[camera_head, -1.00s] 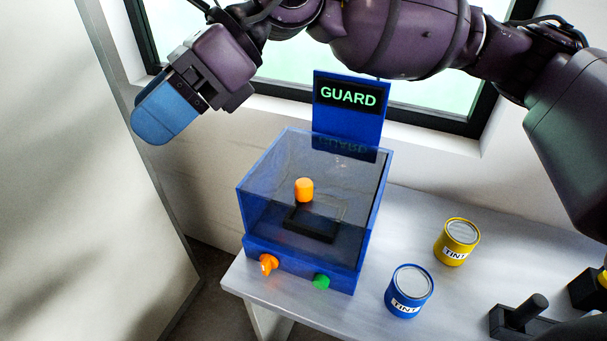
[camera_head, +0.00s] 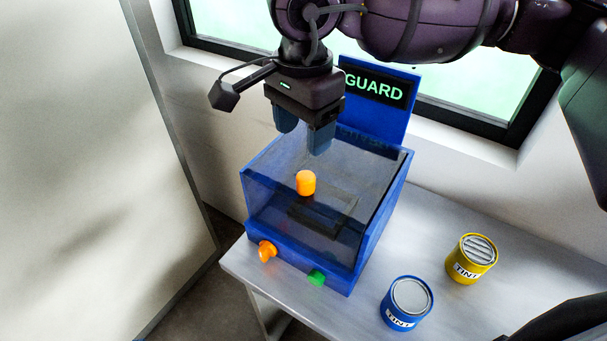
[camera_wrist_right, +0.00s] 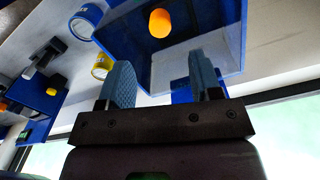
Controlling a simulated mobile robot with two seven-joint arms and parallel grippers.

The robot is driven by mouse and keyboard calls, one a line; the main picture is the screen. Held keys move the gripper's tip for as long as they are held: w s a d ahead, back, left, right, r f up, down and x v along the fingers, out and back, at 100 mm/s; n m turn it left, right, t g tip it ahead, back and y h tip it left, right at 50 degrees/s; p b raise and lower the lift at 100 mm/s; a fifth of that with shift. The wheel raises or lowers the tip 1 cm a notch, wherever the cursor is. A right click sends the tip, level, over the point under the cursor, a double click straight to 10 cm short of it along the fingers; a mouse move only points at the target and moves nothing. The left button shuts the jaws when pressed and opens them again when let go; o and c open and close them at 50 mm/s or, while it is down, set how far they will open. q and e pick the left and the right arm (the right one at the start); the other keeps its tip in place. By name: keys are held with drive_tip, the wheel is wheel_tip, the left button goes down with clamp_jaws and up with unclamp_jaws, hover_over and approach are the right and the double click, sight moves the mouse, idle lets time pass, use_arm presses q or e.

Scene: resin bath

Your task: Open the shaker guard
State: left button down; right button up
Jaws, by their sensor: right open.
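The shaker is a blue box with a clear, smoky guard (camera_head: 268,190) closed over it. An orange knob (camera_head: 306,183) stands up on the guard's top; it also shows in the right wrist view (camera_wrist_right: 160,23). A dark tray-like part (camera_head: 318,219) shows dimly through the guard. My right gripper (camera_head: 305,140) points down above the back part of the guard, behind the knob, with its blue fingers apart and nothing between them. In the right wrist view its fingers (camera_wrist_right: 165,85) stand apart with the knob beyond them. My left gripper is not in view.
An orange knob (camera_head: 267,251) and a green button (camera_head: 316,278) are on the shaker's front. A GUARD sign (camera_head: 375,90) rises behind it. Blue (camera_head: 406,302) and yellow (camera_head: 471,259) tint cans stand to the right on the bench (camera_head: 430,235). A grey panel (camera_head: 90,190) is at left.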

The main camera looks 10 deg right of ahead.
sight(304, 177)
wheel_tip(304, 177, down, 10)
drive_tip(key=shift+d+f+p, duration=0.1)
drive_tip(key=shift+p, duration=0.25)
drive_tip(key=shift+c, duration=0.3)
clamp_jaws()
